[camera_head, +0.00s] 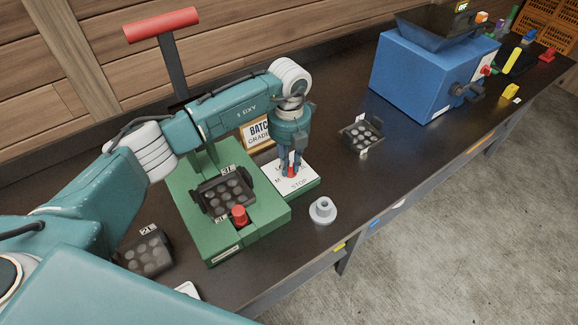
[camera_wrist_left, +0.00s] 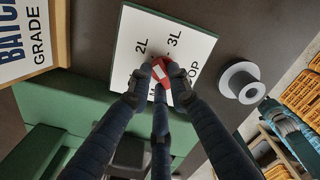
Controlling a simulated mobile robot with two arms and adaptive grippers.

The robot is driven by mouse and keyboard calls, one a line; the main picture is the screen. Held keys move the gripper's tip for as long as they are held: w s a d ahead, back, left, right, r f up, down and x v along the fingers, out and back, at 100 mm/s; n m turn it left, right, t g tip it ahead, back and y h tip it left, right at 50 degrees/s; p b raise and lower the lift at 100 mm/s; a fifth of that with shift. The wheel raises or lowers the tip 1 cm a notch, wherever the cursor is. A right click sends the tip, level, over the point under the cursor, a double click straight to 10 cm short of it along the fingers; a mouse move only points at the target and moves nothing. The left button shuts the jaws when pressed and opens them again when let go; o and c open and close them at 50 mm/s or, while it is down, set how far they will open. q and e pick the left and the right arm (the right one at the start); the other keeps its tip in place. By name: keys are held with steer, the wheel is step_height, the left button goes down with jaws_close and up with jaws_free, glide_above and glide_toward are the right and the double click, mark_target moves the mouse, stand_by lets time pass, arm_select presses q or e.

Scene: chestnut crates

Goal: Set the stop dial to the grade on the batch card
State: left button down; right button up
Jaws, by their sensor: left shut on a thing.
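The stop dial is a red knob with a white mark (camera_wrist_left: 160,72) on a white plate (camera_wrist_left: 200,42) printed 2L, 3L, STOP and another partly covered label starting with M. In the head view the red knob (camera_head: 291,171) shows between my fingers above the plate (camera_head: 306,187). My left gripper (camera_wrist_left: 158,82) is shut on the knob from above. Fingers cover part of the dial, so its exact setting is unclear. The batch card (camera_head: 257,135) stands behind; it reads BATCH GRADE, and its grade is hidden by my arm or cut off (camera_wrist_left: 32,40). My right gripper is out of view.
A green press (camera_head: 250,212) with a red-handled lever (camera_head: 160,24) holds a dark cavity plate (camera_head: 226,192). Similar plates lie at left (camera_head: 148,254) and right (camera_head: 362,135). A grey flanged piece (camera_head: 322,210) stands near the dial. A blue hopper machine (camera_head: 425,80) stands further right.

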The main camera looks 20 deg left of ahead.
mark_target(290, 166)
arm_select(q)
steer(key=m+b, duration=0.4)
steer(key=m, duration=0.1)
steer(key=shift+w+f, duration=0.1)
steer(key=shift+w, duration=0.1)
steer(key=m+b, duration=0.2)
steer(key=shift+m, duration=0.3)
steer(key=shift+m+b, duration=0.5)
steer(key=shift+m, duration=0.6)
steer(key=shift+w+r, duration=0.1)
steer(key=shift+r, duration=0.1)
steer(key=c, duration=1.6)
jaws_free()
step_height(290, 166, up, 12)
